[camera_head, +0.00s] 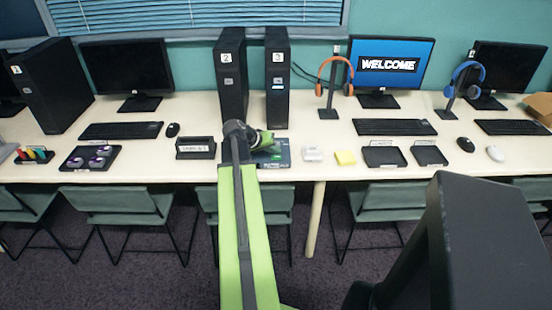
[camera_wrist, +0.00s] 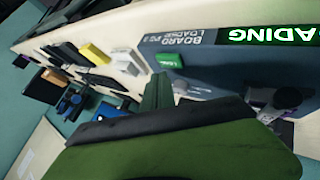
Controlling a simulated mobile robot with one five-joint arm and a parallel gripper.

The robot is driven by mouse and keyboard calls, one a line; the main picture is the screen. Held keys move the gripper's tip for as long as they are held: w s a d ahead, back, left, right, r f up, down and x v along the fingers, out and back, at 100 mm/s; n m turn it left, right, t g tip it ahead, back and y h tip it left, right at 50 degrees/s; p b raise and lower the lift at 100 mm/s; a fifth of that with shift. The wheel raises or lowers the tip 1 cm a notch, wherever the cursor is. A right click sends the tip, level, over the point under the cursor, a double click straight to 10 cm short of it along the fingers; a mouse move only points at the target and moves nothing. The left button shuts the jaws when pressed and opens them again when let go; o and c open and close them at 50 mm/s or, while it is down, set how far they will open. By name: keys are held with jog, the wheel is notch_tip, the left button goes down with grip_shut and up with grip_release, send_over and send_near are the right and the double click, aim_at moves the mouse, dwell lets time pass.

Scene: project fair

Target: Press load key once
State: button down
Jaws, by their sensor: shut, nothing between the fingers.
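The board loader (camera_head: 283,160) is a dark blue-grey panel on the table, partly hidden behind my gripper (camera_head: 266,140) in the head view. In the wrist view the loader (camera_wrist: 205,60) shows white print, a lit green display (camera_wrist: 268,34) with the letters "ADING" in view, and a small green load key (camera_wrist: 168,60). My gripper (camera_wrist: 158,88) is shut and empty, its tip just beside the green key in the picture. I cannot tell whether the tip touches the loader.
A labelled dark holder (camera_head: 195,149) stands left of the loader. Two black towers (camera_head: 231,80) (camera_head: 277,80) stand behind. Chairs (camera_head: 365,210) are under the front edge.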

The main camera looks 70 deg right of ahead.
aim_at(274, 158)
jog(key=shift+r, duration=0.1)
notch_tip(274, 158, up, 5)
jog(key=p, duration=0.5)
jog(key=shift+w, duration=0.1)
dwell(0.6)
